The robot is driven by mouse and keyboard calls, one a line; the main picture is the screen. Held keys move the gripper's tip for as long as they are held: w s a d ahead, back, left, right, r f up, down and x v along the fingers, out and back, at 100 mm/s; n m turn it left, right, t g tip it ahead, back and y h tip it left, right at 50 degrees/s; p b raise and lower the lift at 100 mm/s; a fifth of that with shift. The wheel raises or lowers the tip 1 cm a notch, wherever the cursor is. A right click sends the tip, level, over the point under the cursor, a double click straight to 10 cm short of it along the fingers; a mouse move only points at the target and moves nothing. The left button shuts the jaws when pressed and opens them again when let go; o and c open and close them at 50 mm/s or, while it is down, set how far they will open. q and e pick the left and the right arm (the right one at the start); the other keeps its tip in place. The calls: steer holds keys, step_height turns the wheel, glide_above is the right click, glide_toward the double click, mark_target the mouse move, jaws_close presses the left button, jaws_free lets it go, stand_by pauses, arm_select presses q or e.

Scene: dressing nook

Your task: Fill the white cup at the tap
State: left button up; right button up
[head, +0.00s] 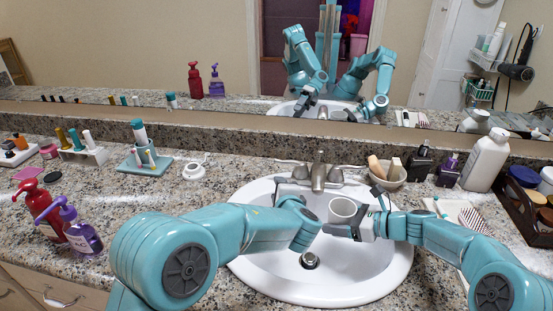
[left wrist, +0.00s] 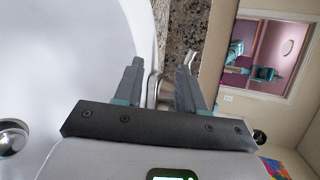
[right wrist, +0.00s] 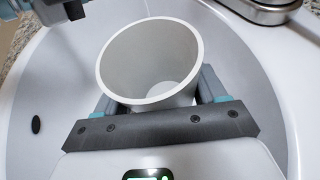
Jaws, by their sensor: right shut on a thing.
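The white cup (head: 342,212) is over the sink basin (head: 262,266), in front of and slightly right of the tap (head: 319,172). My right gripper (head: 357,226) is shut on the cup, and the right wrist view shows its fingers on either side of the cup (right wrist: 150,58). The cup's mouth faces up and I see no water in it. No stream shows from the spout. My left gripper (left wrist: 158,88) is open beside the tap's left handle, with chrome metal showing between its fingers; I cannot tell whether they touch it.
A bowl (head: 392,174) with soap bars stands right of the tap, near dark bottles (head: 448,172) and a white bottle (head: 485,160). Red (head: 45,208) and purple (head: 82,232) pump bottles stand at left. A drain (head: 309,260) lies below. The mirror rises behind the counter.

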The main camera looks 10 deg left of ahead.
mark_target(278, 162)
arm_select(q)
steer(key=w+a, duration=0.1)
steer(key=w, duration=0.3)
steer(key=w+a+m+t, duration=0.1)
steer(key=w, duration=0.3)
steer(key=w+a+r+t, duration=0.1)
steer(key=w, duration=0.3)
steer(key=shift+w+r+m+y, duration=0.1)
steer(key=shift+w+m+y, duration=0.2)
steer(key=shift+m, duration=0.1)
steer(key=shift+d, duration=0.1)
steer(key=shift+c, duration=0.3)
